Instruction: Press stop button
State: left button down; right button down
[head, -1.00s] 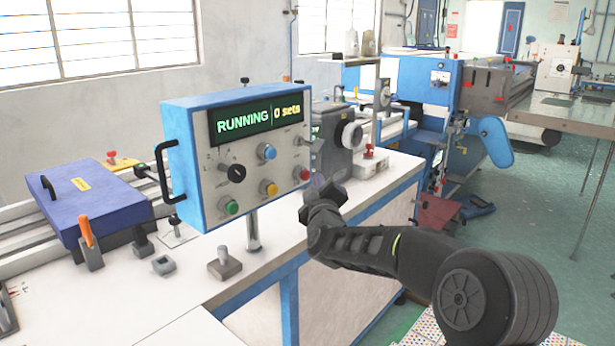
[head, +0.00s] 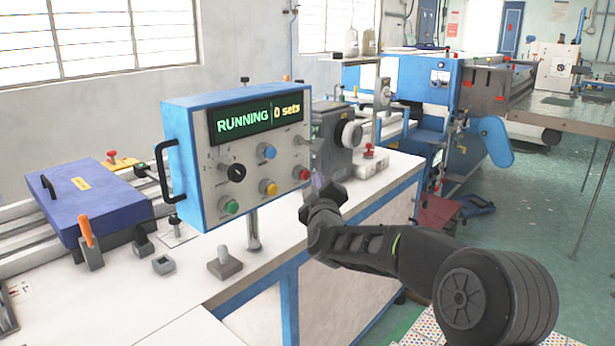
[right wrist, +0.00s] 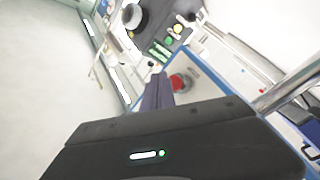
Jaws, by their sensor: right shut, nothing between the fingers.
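The control panel (head: 255,160) is a blue-framed box on a post, its display reading "RUNNING 0 sets". A red button (head: 304,173) sits at the right of its face, with yellow, blue and green buttons beside it. My right gripper (head: 318,183) is shut and empty, just to the lower right of that red button; I cannot tell whether they touch. In the right wrist view its dark fingers (right wrist: 158,92) lie beside a red round button (right wrist: 178,83); I cannot tell which red button this is. My left gripper is out of view.
A red mushroom-shaped knob (head: 369,150) stands on a white box behind my gripper. A grey machine with a handwheel (head: 351,134) is behind the panel. A blue case (head: 95,203) and small metal blocks lie on the white bench to the left.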

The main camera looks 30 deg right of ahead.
jog(key=shift+w, duration=0.1)
dwell(0.6)
jog(key=shift+w+a, duration=0.15)
jog(key=shift+w, duration=0.2)
jog(key=shift+w+a+p, duration=0.15)
jog(key=shift+w+p, duration=0.3)
jog(key=shift+p, duration=0.1)
dwell(0.6)
jog(key=shift+s, duration=0.15)
jog(key=shift+s+d+b, duration=0.25)
jog(key=shift+s+b, duration=0.1)
jog(key=shift+s, duration=0.35)
jog(key=shift+s, duration=0.15)
jog(key=s, duration=0.1)
jog(key=s+d+b, duration=0.1)
jog(key=s, duration=0.1)
jog(key=s+b, duration=0.1)
jog(key=shift+s+d, duration=0.25)
